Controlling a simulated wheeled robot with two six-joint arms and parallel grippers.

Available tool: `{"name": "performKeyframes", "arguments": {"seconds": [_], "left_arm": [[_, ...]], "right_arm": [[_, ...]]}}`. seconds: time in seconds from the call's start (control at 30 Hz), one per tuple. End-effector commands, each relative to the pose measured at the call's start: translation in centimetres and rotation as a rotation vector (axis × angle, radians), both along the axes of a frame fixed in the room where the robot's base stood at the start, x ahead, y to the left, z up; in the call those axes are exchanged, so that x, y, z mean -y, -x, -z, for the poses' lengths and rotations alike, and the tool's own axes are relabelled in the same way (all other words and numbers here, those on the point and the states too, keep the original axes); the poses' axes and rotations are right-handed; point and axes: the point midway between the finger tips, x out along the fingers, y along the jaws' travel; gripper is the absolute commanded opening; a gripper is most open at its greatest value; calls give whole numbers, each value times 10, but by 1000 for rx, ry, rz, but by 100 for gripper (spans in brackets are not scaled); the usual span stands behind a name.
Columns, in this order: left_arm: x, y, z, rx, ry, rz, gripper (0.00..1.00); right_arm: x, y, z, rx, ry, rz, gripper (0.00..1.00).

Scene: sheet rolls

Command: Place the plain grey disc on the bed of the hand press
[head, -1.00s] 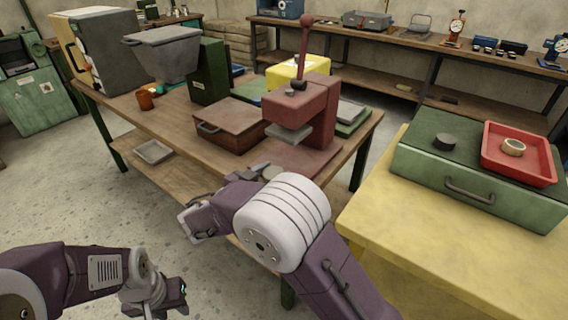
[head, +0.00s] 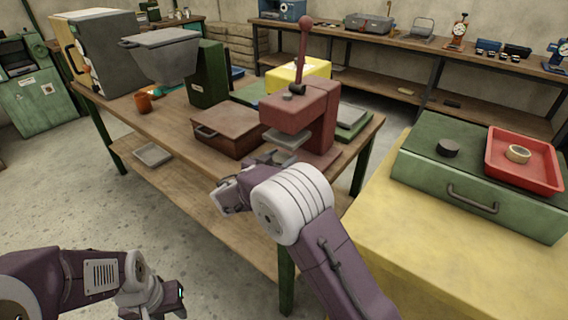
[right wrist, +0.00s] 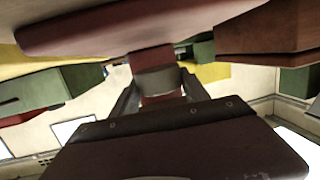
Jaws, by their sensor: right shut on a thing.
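The hand press (head: 318,110) is dark red with a ball-topped lever and stands at the right end of the wooden table. Its grey upper plate (head: 287,138) hangs above the reddish bed (head: 312,160). My right gripper (head: 277,158) is at the near left edge of the bed, below the upper plate. In the right wrist view its fingers are shut on a plain grey disc (right wrist: 156,81), with the red press close beyond it. The disc is hard to make out in the head view. My left gripper (head: 172,296) is low at the left, away from the table; its jaws are unclear.
A brown flat box (head: 236,128) lies left of the press. On the yellow bench (head: 420,250) a green case (head: 470,190) carries a dark disc (head: 448,147) and a red tray (head: 545,178) with a tan ring (head: 517,153).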

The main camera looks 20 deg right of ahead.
Motion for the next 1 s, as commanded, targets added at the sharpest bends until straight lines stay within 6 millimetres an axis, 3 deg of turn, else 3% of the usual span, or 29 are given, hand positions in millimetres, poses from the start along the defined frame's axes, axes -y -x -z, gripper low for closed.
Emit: {"name": "performKeyframes", "arguments": {"seconds": [0.1, 0.27, 0.5, 0.9, 0.93, 1.0], "left_arm": [[0, 0, -2, 0, 0, 0, 36], [0, 0, -1, 0, 0, 0, 36], [0, 0, 2, 0, 0, 0, 36], [0, 0, 9, 0, 0, 0, 36], [0, 0, 8, 0, 0, 0, 36], [0, 0, 7, 0, 0, 0, 36]], "right_arm": [[10, -11, 0, 1, -1, 1, 12], [11, -13, 2, -1, 1, -1, 12], [11, -12, 36, -2, 2, -1, 12], [11, -12, 39, 1, -1, -1, 12], [11, -12, 38, 0, 0, -1, 59], [11, -12, 38, 0, 0, 0, 75]]}}
